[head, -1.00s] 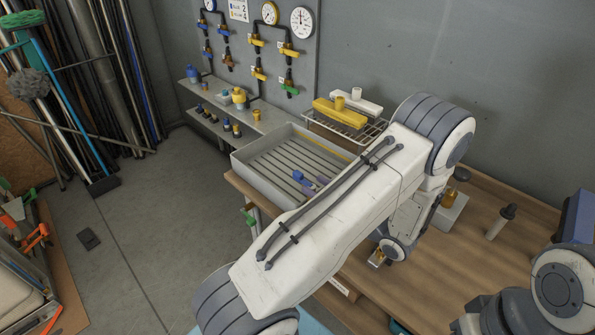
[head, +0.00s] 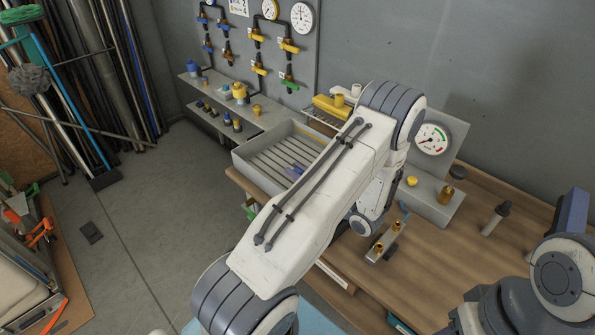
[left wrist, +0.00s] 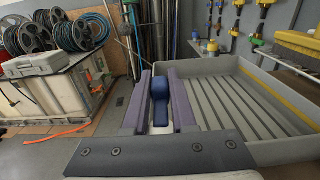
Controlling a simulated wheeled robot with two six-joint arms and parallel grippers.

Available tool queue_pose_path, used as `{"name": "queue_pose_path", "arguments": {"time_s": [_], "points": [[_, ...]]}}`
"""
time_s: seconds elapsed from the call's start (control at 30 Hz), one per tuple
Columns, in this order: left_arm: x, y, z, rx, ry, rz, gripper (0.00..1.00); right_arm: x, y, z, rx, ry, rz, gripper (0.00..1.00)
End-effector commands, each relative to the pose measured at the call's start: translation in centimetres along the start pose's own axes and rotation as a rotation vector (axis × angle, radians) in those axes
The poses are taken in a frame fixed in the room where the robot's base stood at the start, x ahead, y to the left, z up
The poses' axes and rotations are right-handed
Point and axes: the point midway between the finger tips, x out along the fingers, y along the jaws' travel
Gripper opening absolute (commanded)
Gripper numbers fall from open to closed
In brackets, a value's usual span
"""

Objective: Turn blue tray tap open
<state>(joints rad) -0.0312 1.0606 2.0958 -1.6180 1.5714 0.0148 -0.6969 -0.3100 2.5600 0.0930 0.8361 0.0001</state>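The grey tray (head: 248,165) stands at the back left end of the wooden table. It also shows at right in the left wrist view (left wrist: 262,150). The blue tap handle (left wrist: 160,88) stands upright between the two purple fingers of my left gripper (left wrist: 161,98), beside the tray's left wall. The fingers are parted and flank the handle with little gap; I cannot tell whether they touch it. My right gripper is not clearly visible; only part of that arm shows at lower right.
A pressure gauge on a grey stand (head: 438,147) and a small fitting with brass ends (head: 385,243) are on the table. A rack with a yellow part (head: 330,108) is behind the tray. Taps and gauges line the back wall panel.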

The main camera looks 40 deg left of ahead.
Motion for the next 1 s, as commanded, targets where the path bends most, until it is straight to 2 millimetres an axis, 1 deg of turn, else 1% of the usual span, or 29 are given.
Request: {"name": "queue_pose_path", "arguments": {"time_s": [0.27, 0.47, 0.67, 1.0], "points": [[0.0, 0.0, 0.0, -0.002, 0.0, 0.016, 0.0, 0.1, 0.0, 0.0, 0.0, 0.0, 0.0, 0.5], [-0.1, 0.4, -0.1, -0.004, 0.0, 0.095, 0.0, 0.7, 0.1, 0.0, 0.0, 0.0, 0.0, 0.5], [-0.1, 1.2, -0.2, -0.005, 0.0, 0.246, 0.0, 1.6, 0.1, 0.1, -0.001, 0.0, 0.0, 0.5], [-0.8, 2.7, -0.2, -0.004, 0.001, 0.568, 0.0, 3.0, 0.2, 0.2, -0.001, 0.0, 0.0, 0.5]]}}
